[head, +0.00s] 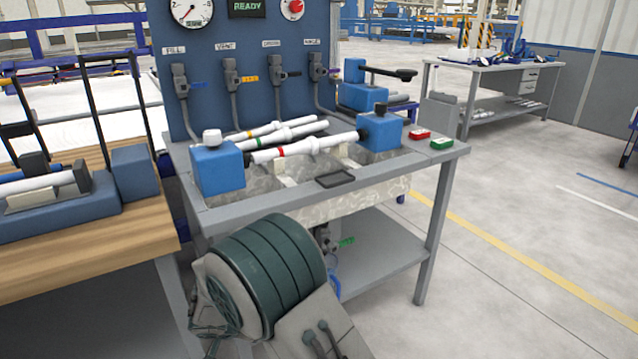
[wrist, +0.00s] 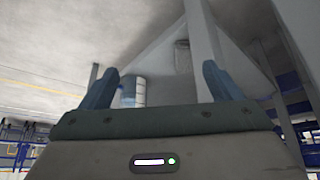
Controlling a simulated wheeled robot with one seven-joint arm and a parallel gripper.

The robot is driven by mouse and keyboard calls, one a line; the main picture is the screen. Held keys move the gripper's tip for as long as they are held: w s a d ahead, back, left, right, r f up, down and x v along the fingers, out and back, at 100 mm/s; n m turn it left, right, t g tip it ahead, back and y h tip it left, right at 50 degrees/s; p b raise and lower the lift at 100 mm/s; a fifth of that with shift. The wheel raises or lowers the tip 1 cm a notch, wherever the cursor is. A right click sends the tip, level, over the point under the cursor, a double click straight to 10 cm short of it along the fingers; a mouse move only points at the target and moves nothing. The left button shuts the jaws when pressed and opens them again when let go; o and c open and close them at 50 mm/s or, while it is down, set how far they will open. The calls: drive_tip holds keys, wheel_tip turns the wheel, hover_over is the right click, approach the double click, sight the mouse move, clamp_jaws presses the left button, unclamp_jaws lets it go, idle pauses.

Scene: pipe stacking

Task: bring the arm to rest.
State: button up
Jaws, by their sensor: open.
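My gripper (wrist: 160,88) shows in the wrist view with its two blue fingers wide apart and nothing between them. In the head view a dark green, ribbed part of my arm (head: 262,268) is in front of the test bench, low in the middle. The gripper's fingers cannot be made out in the head view.
A grey bench (head: 450,152) holds two blue blocks (head: 217,170) with a white pipe (head: 305,145) spanning between them, and more pipes lie behind. A wooden table (head: 90,235) stands at left. The floor at right (head: 520,290) is clear.

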drive_tip(key=s+d+r+g+p, duration=0.1)
drive_tip(key=d+r+p, duration=0.5)
drive_tip(key=d+r, duration=0.6)
drive_tip(key=s+d+r+g+p, duration=0.1)
drive_tip(key=d+r+p, duration=0.55)
drive_tip(key=r, duration=0.85)
drive_tip(key=s+d+r+p, duration=0.4)
drive_tip(key=s+r+p, duration=0.1)
drive_tip(key=r, duration=0.3)
drive_tip(key=s+d+r+n+y+p, duration=0.1)
drive_tip(key=s+d+r+p, duration=0.4)
drive_tip(key=s+r, duration=0.2)
drive_tip(key=s+d+r+n+p, duration=0.1)
drive_tip(key=s+d+r+p, duration=0.4)
drive_tip(key=r, duration=0.3)
drive_tip(key=shift+s+d+r+g, duration=0.25)
drive_tip(key=shift+s+r+g, duration=0.05)
drive_tip(key=shift+s+g, duration=0.15)
